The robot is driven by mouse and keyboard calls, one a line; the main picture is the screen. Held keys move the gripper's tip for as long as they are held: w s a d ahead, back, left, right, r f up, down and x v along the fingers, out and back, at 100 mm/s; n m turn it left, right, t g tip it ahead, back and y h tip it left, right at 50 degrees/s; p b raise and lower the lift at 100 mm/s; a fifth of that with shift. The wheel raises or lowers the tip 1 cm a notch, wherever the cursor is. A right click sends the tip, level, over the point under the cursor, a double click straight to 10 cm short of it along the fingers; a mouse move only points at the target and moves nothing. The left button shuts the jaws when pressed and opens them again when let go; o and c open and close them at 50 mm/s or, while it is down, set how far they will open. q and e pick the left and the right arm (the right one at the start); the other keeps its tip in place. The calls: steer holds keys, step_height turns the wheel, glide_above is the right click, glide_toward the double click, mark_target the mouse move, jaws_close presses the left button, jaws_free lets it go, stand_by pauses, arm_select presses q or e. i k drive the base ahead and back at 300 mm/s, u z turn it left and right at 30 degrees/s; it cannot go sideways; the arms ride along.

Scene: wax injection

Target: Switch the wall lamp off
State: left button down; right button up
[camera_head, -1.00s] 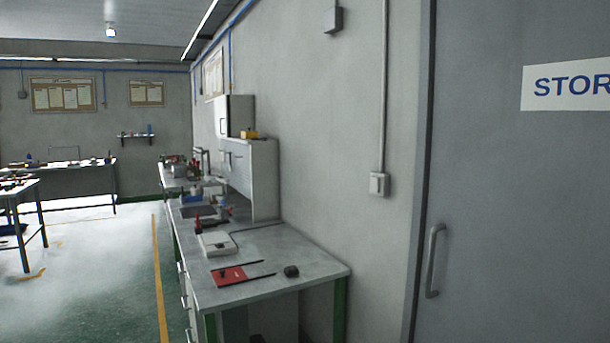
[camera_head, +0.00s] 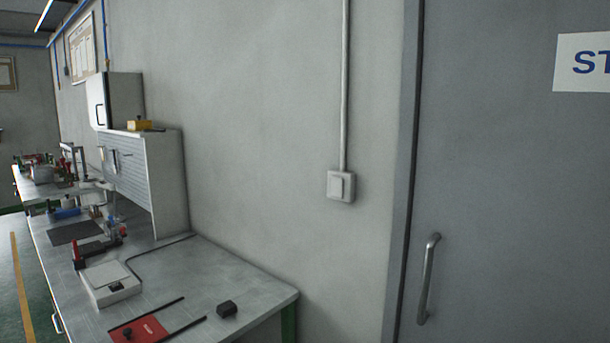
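A white wall switch (camera_head: 341,186) with a square rocker is fixed on the grey wall, left of the grey door. A conduit (camera_head: 345,85) runs straight up from it and out of the top of the view. The wall lamp is not in view. Neither of my grippers shows in the head view.
A workbench (camera_head: 255,282) stands along the wall below and left of the switch. It bears a white scale (camera_head: 109,283), a red pad (camera_head: 138,331), a small dark block (camera_head: 227,309) and a grey cabinet (camera_head: 165,180). The storage door has a vertical handle (camera_head: 428,280).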

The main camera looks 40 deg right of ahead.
mark_target(337, 183)
steer(key=z, duration=0.45)
steer(key=i, duration=1.25)
steer(key=z, duration=0.85)
steer(key=i, duration=0.4)
steer(key=z, duration=0.25)
steer(key=k, duration=0.95)
steer(key=z, duration=0.15)
steer(key=i, duration=0.95)
steer(key=u, duration=0.1)
